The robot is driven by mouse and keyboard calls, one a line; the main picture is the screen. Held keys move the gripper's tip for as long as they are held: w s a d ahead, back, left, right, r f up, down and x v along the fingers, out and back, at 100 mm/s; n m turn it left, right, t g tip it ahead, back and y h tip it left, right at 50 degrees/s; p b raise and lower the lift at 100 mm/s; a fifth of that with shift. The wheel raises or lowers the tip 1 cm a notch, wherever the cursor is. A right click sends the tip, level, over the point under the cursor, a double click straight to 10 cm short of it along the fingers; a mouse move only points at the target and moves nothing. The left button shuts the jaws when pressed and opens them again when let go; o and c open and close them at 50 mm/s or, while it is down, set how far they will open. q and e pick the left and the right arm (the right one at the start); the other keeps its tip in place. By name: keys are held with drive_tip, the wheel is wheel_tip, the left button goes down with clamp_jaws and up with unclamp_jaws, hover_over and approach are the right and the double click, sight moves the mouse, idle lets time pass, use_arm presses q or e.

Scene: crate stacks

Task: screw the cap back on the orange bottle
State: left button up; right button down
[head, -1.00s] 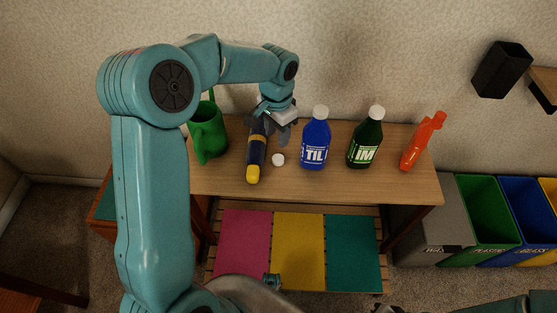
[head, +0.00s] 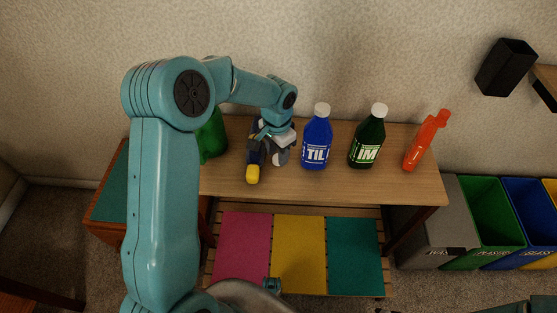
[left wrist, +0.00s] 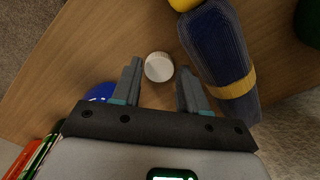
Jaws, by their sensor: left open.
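The orange bottle (head: 426,142) stands at the right end of the wooden table, with an all-orange narrow top. A sliver of it shows at the lower left of the left wrist view (left wrist: 20,160). A small round white cap (left wrist: 159,67) lies on the table, ribbed around its side. My left gripper (head: 281,155) is open and low over the table. In the left wrist view its fingers (left wrist: 159,78) are on either side of the cap with gaps, so they do not appear to touch it. The gripper hides the cap in the head view. My right gripper is not in view.
A dark blue torch-like object with a yellow end (head: 253,170) lies close left of the gripper. A blue bottle (head: 317,140) and a dark green bottle (head: 368,140) stand to its right. A green container (head: 213,138) is partly behind my arm. Recycling bins (head: 487,210) stand right of the table.

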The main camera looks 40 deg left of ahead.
use_arm(q)
drive_tip(key=shift+f, duration=0.75)
drive_tip(key=c, duration=0.6)
drive_tip(key=shift+c, duration=0.3)
drive_tip(key=shift+r, duration=0.1)
wheel_tip(320, 180, up, 20)
drive_tip(key=p, duration=0.4)
drive_tip(key=shift+p, duration=0.3)
